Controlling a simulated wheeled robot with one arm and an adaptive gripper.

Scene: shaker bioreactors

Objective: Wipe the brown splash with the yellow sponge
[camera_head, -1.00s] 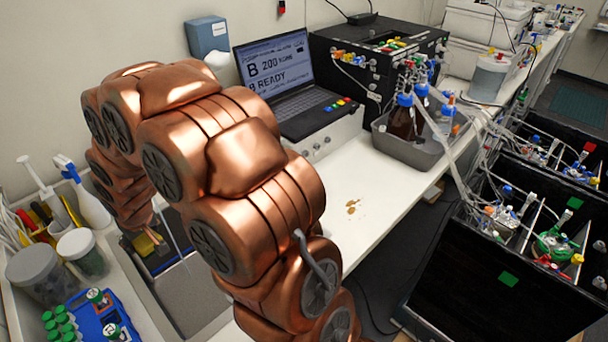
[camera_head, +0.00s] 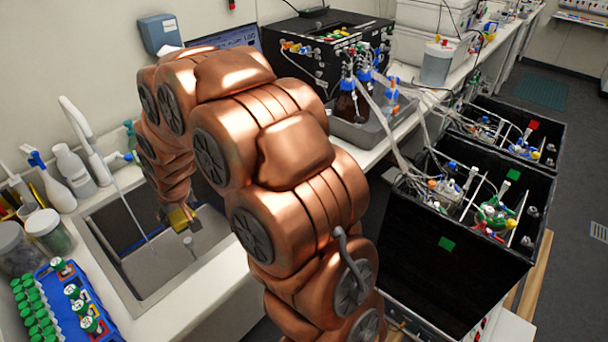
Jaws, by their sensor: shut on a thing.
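The yellow sponge (camera_head: 177,219) shows at the end of my copper arm, above the sink (camera_head: 142,293) at the left. My gripper (camera_head: 186,217) is shut on the sponge; its fingers are small and partly hidden. The brown splash is not visible now; my arm covers much of the white bench where it lay in the earlier frame.
The faucet (camera_head: 92,140) stands behind the sink. Left are a spray bottle (camera_head: 52,186), jars and a blue rack (camera_head: 52,300) of green-capped tubes. A laptop (camera_head: 232,38) and grey tray of bottles (camera_head: 362,132) lie beyond my arm. Black-walled bins (camera_head: 450,270) stand right.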

